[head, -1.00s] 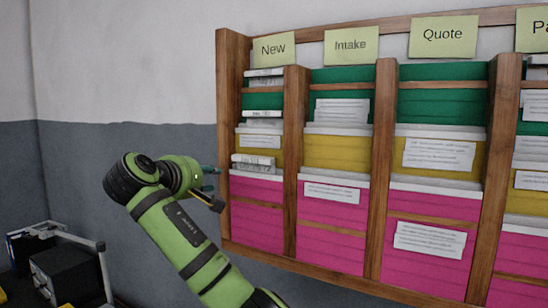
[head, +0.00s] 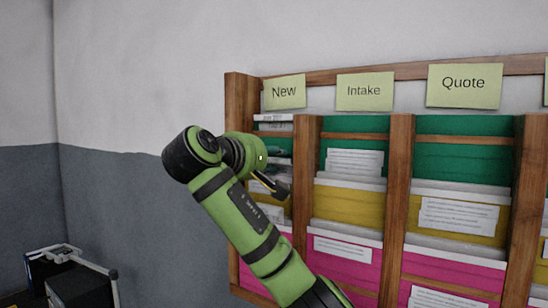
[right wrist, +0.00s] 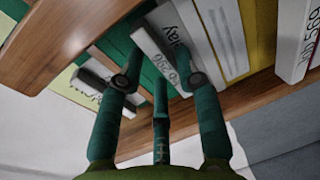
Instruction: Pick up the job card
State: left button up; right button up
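White job cards stand in the New column of the wooden rack; one (head: 273,125) shows in the top slot, and others lower down are partly hidden by my right arm. In the right wrist view, a white card with printed text (right wrist: 161,55) lies just beyond and between the fingers. My right gripper (head: 276,168) is in front of the New column, around its green and yellow slots. Its teal fingers (right wrist: 155,80) look spread around the card's edge; contact cannot be made out. My left gripper is not in view.
The wooden rack (head: 398,180) has columns labelled New (head: 284,92), Intake (head: 364,91) and Quote (head: 464,86), with green, yellow and pink folders. Its posts stand close beside the gripper. A dark cart (head: 80,285) is at the lower left. The wall left of the rack is bare.

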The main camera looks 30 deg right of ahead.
jog(key=shift+w+d+f, duration=0.1)
jog(key=shift+w+d, duration=0.05)
jog(key=shift+d, duration=0.15)
jog(key=shift+a, duration=0.2)
grip_shut()
jog(key=shift+a, duration=0.1)
